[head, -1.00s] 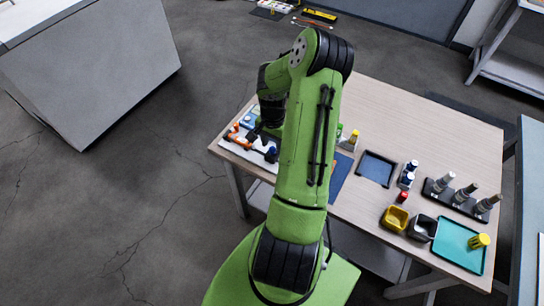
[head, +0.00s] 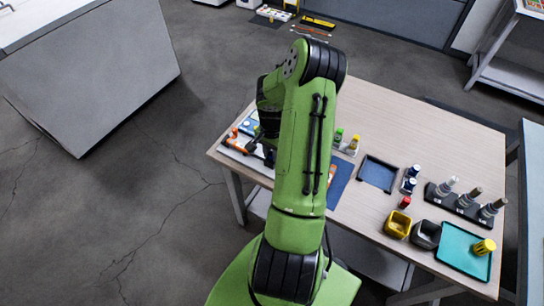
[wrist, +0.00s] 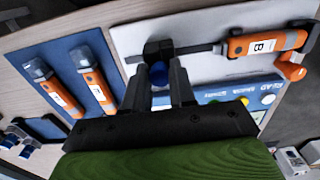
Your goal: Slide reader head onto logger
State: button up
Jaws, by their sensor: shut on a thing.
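In the wrist view my gripper (wrist: 158,88) is shut on a dark block with a blue knob, which looks like the reader head (wrist: 158,73). It is over a white board (wrist: 205,28). A grey bar (wrist: 195,49) runs from near the block to an orange logger marked B (wrist: 267,43), at the right of the board. The block is apart from the orange body. Two more orange loggers (wrist: 63,92) with grey ends lie on a blue mat (wrist: 50,60) to the left. In the head view my arm hides the gripper and the held block.
In the head view, a blue tray (head: 378,174), yellow bin (head: 398,224), black bin (head: 426,235), rack of bottles (head: 465,205) and teal tray (head: 462,252) stand right of my arm. The table's far part is clear. A READ panel (wrist: 235,98) lies close to my gripper.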

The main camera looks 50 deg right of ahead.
jog(key=shift+w, duration=0.15)
jog(key=shift+w+a, duration=0.15)
jog(key=shift+w, duration=1.35)
jog(key=shift+w+a, duration=0.1)
jog(key=shift+w, duration=1.4)
jog(key=o, duration=0.7)
jog(key=shift+r+p, duration=2.25)
jog(key=shift+r, duration=1.25)
jog(key=shift+w, duration=0.1)
